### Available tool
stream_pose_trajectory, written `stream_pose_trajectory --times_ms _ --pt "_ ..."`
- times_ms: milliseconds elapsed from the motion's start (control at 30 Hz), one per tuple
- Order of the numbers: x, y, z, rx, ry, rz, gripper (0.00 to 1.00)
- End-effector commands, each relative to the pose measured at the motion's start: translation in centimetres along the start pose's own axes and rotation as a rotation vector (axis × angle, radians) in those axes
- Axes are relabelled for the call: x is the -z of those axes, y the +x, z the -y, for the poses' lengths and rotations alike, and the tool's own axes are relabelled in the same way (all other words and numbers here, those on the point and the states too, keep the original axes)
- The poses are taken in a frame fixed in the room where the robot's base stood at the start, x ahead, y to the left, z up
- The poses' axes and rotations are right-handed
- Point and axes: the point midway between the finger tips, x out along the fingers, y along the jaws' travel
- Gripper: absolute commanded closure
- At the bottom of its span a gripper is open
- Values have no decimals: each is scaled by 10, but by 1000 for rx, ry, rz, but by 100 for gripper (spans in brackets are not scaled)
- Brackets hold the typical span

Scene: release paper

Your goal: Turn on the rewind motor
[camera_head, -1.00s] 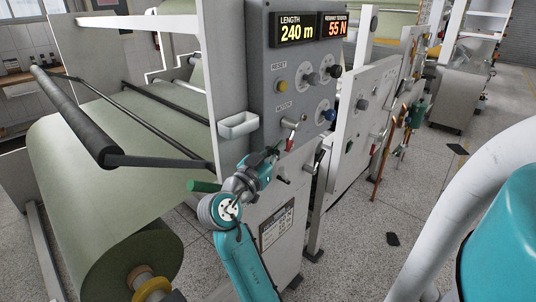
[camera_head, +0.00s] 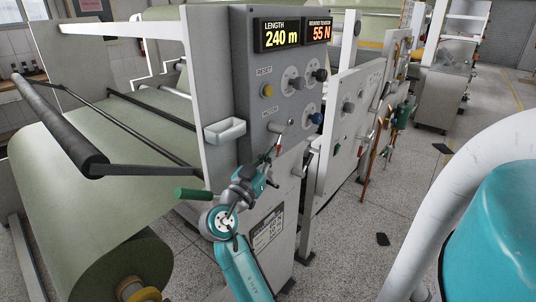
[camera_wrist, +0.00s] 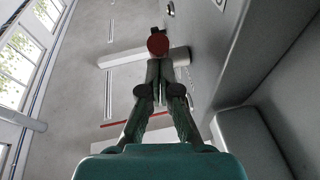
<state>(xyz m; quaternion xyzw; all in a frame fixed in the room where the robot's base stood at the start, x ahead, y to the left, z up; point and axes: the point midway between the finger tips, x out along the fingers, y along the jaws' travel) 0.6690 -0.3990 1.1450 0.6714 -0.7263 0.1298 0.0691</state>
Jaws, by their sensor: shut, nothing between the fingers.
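The grey control panel (camera_head: 262,90) stands upright at the centre of the head view. Under its MOTOR label, a lever (camera_head: 277,128) points down and ends in a red tip (camera_head: 279,148). My gripper (camera_head: 272,162) is below and close to this red tip, reaching upward. In the wrist view, the closed fingers (camera_wrist: 159,66) are together and empty, and a round red knob (camera_wrist: 158,44) sits right at their tips. I cannot tell whether they touch it. The displays read 240 m and 55 N.
A grey pocket handle (camera_head: 225,131) and a green grip (camera_head: 193,195) are left of my arm. A large green paper roll (camera_head: 115,265) fills the lower left. A second panel (camera_head: 345,125) stands to the right.

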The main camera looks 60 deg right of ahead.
Motion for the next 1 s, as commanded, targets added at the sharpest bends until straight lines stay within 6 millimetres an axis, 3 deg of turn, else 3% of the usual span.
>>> stream_pose_trajectory --times_ms 400,1000 --pt "-24 11 -5 40 -47 -283 100" --pt "-48 41 -12 39 -40 -279 100"
